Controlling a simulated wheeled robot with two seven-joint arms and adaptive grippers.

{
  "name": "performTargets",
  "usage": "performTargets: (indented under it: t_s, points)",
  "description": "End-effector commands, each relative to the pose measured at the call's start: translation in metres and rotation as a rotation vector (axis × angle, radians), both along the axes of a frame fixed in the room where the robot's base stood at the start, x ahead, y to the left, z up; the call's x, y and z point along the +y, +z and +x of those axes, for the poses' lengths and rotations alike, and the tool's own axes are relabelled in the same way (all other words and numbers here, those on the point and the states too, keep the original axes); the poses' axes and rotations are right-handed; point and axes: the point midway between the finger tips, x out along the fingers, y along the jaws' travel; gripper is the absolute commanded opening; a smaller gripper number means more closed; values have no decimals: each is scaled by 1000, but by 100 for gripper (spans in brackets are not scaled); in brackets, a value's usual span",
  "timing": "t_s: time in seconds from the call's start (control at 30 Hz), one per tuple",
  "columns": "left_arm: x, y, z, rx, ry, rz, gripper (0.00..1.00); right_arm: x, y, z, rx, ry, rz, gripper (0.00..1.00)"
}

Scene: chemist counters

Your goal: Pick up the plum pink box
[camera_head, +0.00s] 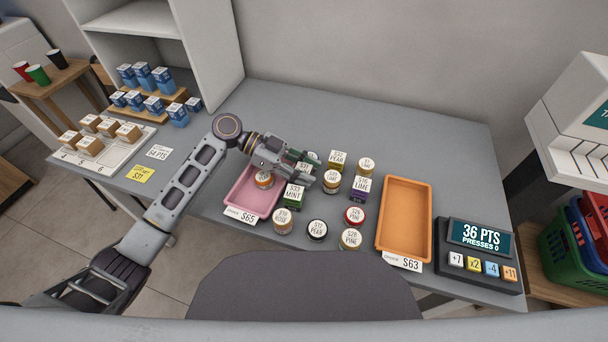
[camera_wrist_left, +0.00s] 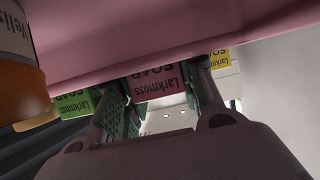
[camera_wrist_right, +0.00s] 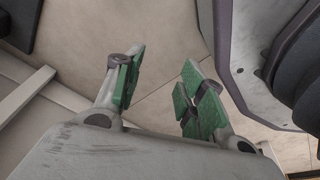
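A plum pink soap box (camera_wrist_left: 155,82) shows in the left wrist view, between the two green-padded fingers of my left gripper (camera_wrist_left: 162,104). The fingers stand on either side of it; firm contact is not clear. In the head view, my left gripper (camera_head: 296,166) is low among the goods just right of the pink tray (camera_head: 236,195), and it hides most of the box. My right gripper (camera_wrist_right: 158,92) is open and empty in the right wrist view, with floor behind it.
A green box (camera_head: 293,195), a purple box (camera_head: 358,192), a yellow box (camera_head: 338,160) and several round jars stand close around my left gripper. An orange tray (camera_head: 405,220) and a points display (camera_head: 478,240) are to the right. The back counter is clear.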

Motion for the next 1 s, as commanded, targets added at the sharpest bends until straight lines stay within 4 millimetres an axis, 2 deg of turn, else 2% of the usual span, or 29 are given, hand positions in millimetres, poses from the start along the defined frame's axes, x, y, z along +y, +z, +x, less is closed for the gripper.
performTargets:
  t_s: [0.27,0.47,0.67,1.0]
  points:
    - [0,1,0,-2,0,-1,12,0,0,0,-1,0,0,40]
    - [0,9,1,-4,0,-1,12,1,1,1,-6,0,1,40]
    - [0,31,1,-6,0,-1,12,-1,-2,-4,-3,0,0,40]
    - [0,80,1,-6,-1,-2,12,-6,-11,-12,-7,-1,-3,40]
